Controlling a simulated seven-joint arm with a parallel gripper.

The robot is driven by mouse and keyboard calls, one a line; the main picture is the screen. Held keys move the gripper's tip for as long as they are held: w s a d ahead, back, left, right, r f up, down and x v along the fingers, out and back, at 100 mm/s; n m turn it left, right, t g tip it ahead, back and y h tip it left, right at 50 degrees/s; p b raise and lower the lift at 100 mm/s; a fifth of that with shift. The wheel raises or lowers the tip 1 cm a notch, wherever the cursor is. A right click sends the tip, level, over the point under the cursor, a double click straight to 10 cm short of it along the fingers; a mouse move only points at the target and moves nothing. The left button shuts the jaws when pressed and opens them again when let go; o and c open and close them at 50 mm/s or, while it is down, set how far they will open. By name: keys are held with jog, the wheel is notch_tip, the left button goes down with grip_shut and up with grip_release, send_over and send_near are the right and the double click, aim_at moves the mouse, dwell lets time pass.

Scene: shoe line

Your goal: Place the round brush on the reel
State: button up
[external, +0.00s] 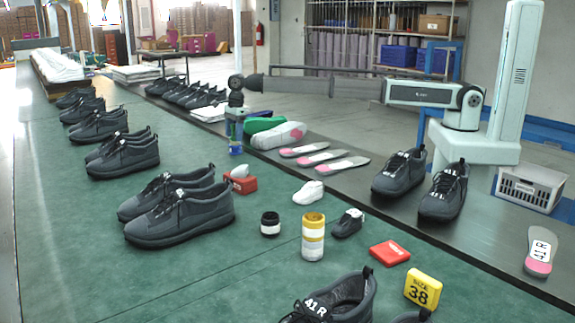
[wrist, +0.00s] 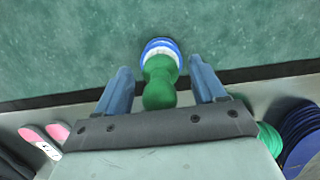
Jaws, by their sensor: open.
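The round brush (wrist: 161,80) has a green knobbed handle and a white and blue round base. In the wrist view it is between my gripper's blue fingers (wrist: 160,85), with a gap on each side. In the external view the brush (external: 236,147) stands upright on the green mat near its far edge, and my open gripper (external: 236,122) is over its top, partly hiding it. A yellow-and-white banded cylinder (external: 313,238) stands upright nearer the camera, apart from the brush.
Dark shoes (external: 182,213) line the left.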

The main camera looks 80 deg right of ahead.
jog(key=r, duration=0.7)
jog(key=s+d+r, duration=0.1)
jog(key=r, duration=0.3)
jog(key=shift+r, duration=0.3)
jog(key=shift+d, duration=0.1)
